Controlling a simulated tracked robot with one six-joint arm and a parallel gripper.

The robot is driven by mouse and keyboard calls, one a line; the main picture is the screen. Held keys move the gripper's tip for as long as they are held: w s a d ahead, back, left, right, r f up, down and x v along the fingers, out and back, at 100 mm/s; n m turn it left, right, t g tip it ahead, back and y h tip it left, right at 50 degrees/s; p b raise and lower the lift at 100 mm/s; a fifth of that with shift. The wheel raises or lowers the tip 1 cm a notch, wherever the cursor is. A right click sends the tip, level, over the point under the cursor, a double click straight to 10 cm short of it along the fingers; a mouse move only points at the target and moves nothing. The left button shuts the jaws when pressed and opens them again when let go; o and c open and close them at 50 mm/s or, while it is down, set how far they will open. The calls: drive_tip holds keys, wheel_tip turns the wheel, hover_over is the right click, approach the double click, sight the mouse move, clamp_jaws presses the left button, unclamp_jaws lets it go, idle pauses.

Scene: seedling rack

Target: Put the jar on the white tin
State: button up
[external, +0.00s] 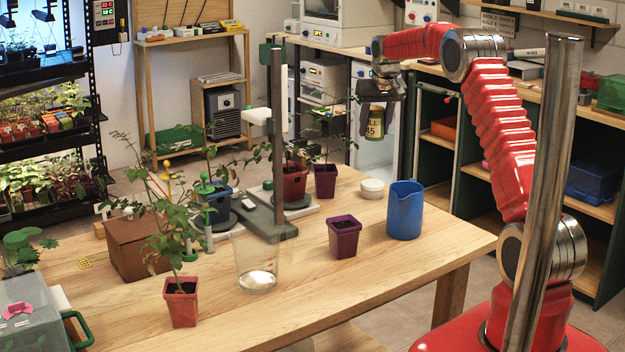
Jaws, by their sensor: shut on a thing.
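The jar (375,124) is small, with a yellowish label and a dark lid. My gripper (375,104) is shut on it and holds it upright in the air, above and beyond the back part of the table. The white tin (372,188) is low and round and stands on the table below the jar, near the back right edge. Its top looks bare. The jar is clearly apart from the tin. Parts of the jar's upper end are hidden by the gripper fingers.
A blue jug (405,211) stands right of the tin. A purple pot (343,237) is in front, and a potted seedling (325,181) stands to the left. A metal stand (277,140) and a clear glass vessel (257,262) occupy mid-table. The table's front right is clear.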

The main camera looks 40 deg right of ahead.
sight(374, 136)
drive_tip(key=shift+f, duration=1.6)
drive_tip(key=shift+f, duration=2.5)
drive_tip(key=shift+f, duration=2.5)
drive_tip(key=o, duration=1.1)
drive_tip(key=shift+f, duration=0.1)
